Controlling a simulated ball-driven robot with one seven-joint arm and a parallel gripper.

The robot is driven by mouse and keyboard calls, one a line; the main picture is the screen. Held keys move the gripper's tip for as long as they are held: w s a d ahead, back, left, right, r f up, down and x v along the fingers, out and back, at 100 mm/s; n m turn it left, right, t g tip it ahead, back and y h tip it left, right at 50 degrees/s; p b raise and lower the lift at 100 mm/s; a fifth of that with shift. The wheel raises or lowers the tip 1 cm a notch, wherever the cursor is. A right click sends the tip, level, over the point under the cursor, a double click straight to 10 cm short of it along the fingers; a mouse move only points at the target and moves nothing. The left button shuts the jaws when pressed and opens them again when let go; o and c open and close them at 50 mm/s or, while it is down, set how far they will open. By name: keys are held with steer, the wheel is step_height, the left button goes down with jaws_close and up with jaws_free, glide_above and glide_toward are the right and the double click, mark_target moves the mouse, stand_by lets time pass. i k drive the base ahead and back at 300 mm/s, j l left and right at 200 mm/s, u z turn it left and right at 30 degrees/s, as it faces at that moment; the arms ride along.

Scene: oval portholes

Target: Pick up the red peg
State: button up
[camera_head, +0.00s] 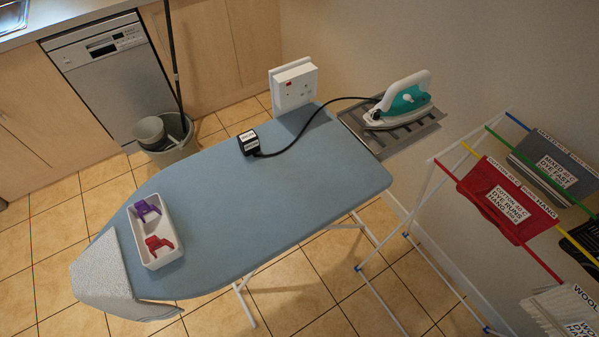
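A red peg (158,244) lies in the lower part of a white tray (174,253), near the left end of a blue ironing board (255,205). It looks like a small clip with its legs apart. A purple peg (147,210) lies in the same tray, just above the red one and apart from it. My gripper is not in view.
A grey-white cloth (103,272) drapes over the board's left end, close to the tray. A black plug (249,142) with a cable leads to a teal iron (405,101) on a metal rest. A drying rack with a red cloth (505,198) stands at right. The board's middle is clear.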

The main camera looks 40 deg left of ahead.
mark_target(153, 242)
steer(key=u, duration=1.65)
steer(key=j+z, duration=0.25)
steer(key=j, duration=0.6)
